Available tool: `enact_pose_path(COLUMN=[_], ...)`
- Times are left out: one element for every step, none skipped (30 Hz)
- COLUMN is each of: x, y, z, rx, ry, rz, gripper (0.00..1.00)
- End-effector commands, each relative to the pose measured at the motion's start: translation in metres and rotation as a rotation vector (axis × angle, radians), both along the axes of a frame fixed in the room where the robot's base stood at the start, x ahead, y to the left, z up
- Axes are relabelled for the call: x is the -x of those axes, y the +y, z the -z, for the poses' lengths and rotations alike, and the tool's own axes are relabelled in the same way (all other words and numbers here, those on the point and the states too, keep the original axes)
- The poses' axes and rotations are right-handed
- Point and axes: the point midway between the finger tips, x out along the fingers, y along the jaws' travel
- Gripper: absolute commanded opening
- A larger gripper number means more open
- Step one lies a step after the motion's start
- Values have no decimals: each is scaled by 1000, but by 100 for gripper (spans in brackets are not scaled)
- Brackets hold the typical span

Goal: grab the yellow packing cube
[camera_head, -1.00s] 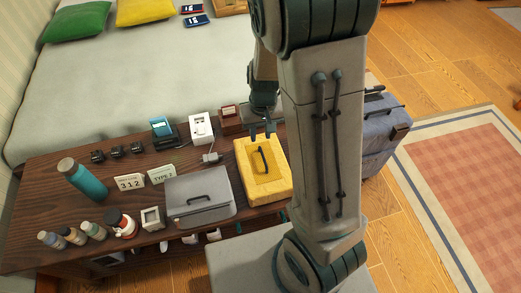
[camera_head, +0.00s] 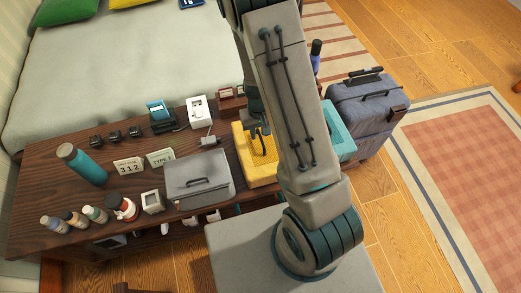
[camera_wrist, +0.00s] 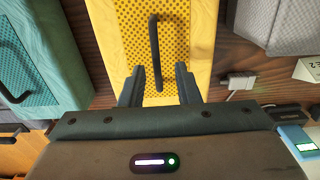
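The yellow packing cube (camera_head: 251,168) lies on the dark wooden bench, partly hidden by my arm in the head view. In the wrist view the yellow cube (camera_wrist: 190,40) fills the upper middle, with a mesh panel and a dark strap handle (camera_wrist: 154,50) on top. My gripper (camera_wrist: 158,86) is open, its two fingers spread on either side of the handle's near end. I see no contact with the handle. In the head view my gripper (camera_head: 257,130) is over the far part of the cube. How high it is above the cube is hard to tell.
A grey packing case (camera_head: 200,178) lies left of the yellow cube, and a teal packing cube (camera_head: 341,132) lies right. A white charger (camera_head: 208,141) and a white box (camera_head: 198,109) stand behind. A blue suitcase (camera_head: 368,110) stands at the bench's right end.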

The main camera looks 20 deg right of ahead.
Motion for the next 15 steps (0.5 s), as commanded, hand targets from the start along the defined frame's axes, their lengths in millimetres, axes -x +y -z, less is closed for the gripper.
enact_pose_path(x=[2, 2, 2, 3, 2, 2, 2, 2, 2, 2, 2, 2, 1, 1, 1], y=[-3, -4, -4, -5, -5, -4, -4, -4, -4, -4, -4, -4, -4, -4, -4], z=[10, 15, 21, 25, 29, 33, 36, 38, 40, 41, 41, 41, 41, 41, 41], rx=[0, 0, 0, 0, 0, 0, 0, 0, 0, 0, 0, 0, 0, 0, 0], ry=[4, 5, 4, 4, 4, 3, 2, 2, 2, 2, 1, 1, 0, 0, 0], rz=[5, 5, 3, 5, 3, 2, 1, 2, 2, 2, 2, 2, 1, 1, 1], gripper=[29, 29, 29, 29, 29, 29, 29, 29, 29, 29, 29, 29, 29, 29, 29])
